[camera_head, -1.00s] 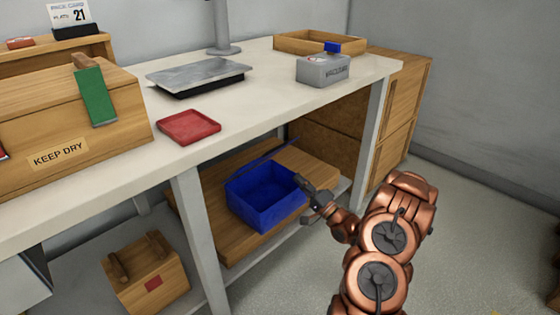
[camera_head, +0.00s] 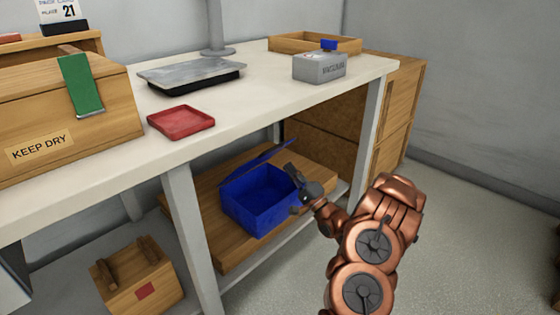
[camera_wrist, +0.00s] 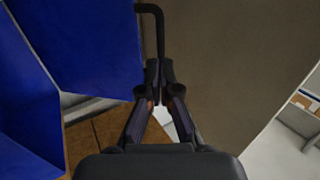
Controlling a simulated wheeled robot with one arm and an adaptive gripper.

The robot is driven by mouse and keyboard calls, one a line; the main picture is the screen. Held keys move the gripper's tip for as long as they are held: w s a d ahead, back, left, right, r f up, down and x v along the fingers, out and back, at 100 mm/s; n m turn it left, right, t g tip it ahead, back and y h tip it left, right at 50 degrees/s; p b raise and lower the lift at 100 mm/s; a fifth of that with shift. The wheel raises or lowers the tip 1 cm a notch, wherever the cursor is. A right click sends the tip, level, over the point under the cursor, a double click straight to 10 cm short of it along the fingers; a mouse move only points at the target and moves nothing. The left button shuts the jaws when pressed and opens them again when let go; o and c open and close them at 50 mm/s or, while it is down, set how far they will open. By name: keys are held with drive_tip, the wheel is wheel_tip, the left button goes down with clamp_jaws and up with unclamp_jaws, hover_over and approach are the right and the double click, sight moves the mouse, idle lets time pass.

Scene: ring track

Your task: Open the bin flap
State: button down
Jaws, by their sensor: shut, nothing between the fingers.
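The blue bin (camera_head: 258,203) stands on the wooden board of the lower shelf under the bench. Its blue flap (camera_head: 257,162) shows as a thin slanted strip above the bin's back edge, raised clear of the bin's mouth. My gripper (camera_head: 295,189) is at the bin's right edge, shut and empty. In the wrist view my fingertips (camera_wrist: 158,76) are together beside a thin dark bent bar (camera_wrist: 158,30). The bar's upper end meets a blue panel (camera_wrist: 95,45); I cannot tell whether the fingers touch it.
The white bench top (camera_head: 235,110) lies above the bin, with a grey leg (camera_head: 190,235) to its left and another (camera_head: 367,140) to its right. A wooden crate (camera_head: 138,278) sits lower left. The floor at right is clear.

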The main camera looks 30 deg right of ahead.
drive_tip(key=b+x, duration=0.2)
drive_tip(key=x, duration=0.4)
idle(0.5)
